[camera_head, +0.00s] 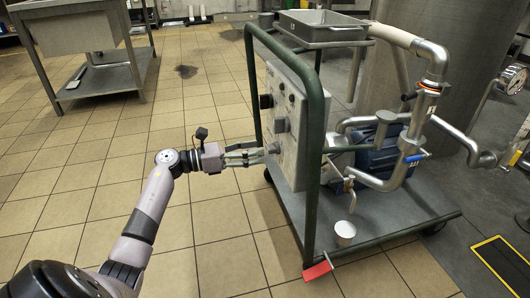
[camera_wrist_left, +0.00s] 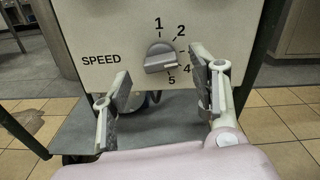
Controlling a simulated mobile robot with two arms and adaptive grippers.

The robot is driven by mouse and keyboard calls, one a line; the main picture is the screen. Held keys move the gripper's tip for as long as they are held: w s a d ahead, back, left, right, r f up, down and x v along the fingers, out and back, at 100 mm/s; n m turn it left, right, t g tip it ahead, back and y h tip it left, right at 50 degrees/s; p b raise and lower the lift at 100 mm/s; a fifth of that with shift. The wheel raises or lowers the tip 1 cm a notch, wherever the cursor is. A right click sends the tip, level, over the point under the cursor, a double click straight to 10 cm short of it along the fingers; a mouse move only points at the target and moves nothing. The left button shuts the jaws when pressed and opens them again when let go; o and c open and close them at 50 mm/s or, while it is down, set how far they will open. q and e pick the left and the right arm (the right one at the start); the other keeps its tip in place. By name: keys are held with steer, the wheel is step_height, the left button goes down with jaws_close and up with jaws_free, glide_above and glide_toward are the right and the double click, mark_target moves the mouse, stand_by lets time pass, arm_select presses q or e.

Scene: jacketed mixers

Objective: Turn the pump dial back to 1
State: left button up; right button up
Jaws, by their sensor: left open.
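The pump dial (camera_wrist_left: 161,57) is a grey knob on the pale panel (camera_wrist_left: 100,35), beside the word SPEED. Marks 1, 2, 4 and 5 show around it; the 3 is hidden behind my right-hand finger. The knob's bar lies nearly level, its right end towards the 4, not at the 1. My left gripper (camera_wrist_left: 163,92) is open, its fingers apart to the lower left and right of the dial, not shut on it. In the head view my left gripper (camera_head: 262,153) is close to the panel's low dial (camera_head: 274,148). My right gripper is not in view.
The panel is on a green-framed cart (camera_head: 375,220) with a blue pump (camera_head: 375,155), steel pipes and a grey tray (camera_head: 320,27) on top. A red pedal (camera_head: 317,271) sticks out in front. A steel table (camera_head: 110,75) stands back left; the tiled floor between is clear.

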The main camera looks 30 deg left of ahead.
mark_target(267, 148)
arm_select(q)
steer(key=shift+b+x, duration=0.35)
steer(key=shift+x, duration=1.65)
steer(key=shift+c, duration=0.4)
steer(key=c, duration=1.1)
